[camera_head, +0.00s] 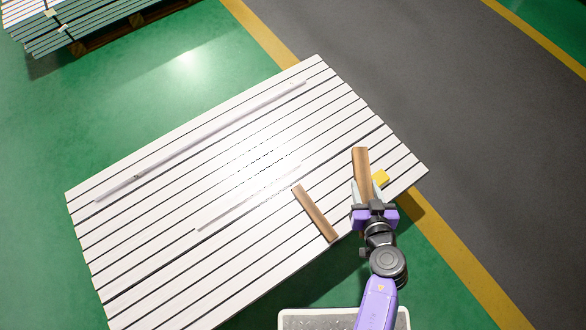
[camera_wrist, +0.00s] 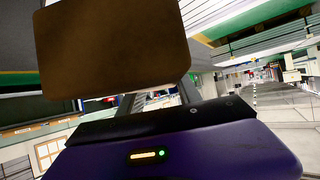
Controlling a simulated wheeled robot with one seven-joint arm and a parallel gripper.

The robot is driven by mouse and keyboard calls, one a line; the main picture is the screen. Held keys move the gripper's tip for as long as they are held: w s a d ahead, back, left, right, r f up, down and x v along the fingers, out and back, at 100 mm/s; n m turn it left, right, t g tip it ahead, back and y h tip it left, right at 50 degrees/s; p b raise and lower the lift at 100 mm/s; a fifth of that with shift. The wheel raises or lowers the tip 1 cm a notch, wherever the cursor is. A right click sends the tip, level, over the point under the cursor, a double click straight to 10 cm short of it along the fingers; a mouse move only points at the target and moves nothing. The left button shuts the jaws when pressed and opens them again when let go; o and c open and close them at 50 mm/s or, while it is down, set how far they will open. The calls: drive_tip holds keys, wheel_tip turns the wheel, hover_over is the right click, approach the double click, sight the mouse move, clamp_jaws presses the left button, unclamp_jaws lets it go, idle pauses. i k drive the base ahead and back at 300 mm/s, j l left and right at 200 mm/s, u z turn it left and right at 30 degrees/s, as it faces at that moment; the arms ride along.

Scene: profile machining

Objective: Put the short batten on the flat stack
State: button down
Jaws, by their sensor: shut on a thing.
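My gripper (camera_head: 364,195) is shut on a brown wooden batten (camera_head: 361,168) near the right end of the white slatted stack (camera_head: 150,245). The held batten points away from my arm. In the wrist view the batten (camera_wrist: 112,45) fills the upper left, with its brown end face toward the camera. Whether it touches the stack is hard to tell. A second brown batten (camera_head: 315,213) lies flat on the stack to the left of my gripper, slanting across the slats.
A yellow block (camera_head: 380,178) sits just right of the held batten. Two long pale strips, one far (camera_head: 200,140) and one nearer (camera_head: 245,200), lie on the stack. Another stack (camera_head: 90,22) is at the back left.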

sight(236, 255)
drive_tip(key=k+j+z, duration=0.15)
drive_tip(key=j, duration=0.4)
drive_tip(key=k+j+z, duration=0.15)
drive_tip(key=k+j, duration=0.2)
drive_tip(key=j, duration=0.15)
drive_tip(key=k+j+z, duration=0.15)
drive_tip(key=j, duration=0.3)
drive_tip(key=k+j+z, duration=0.15)
drive_tip(key=k+j, duration=0.25)
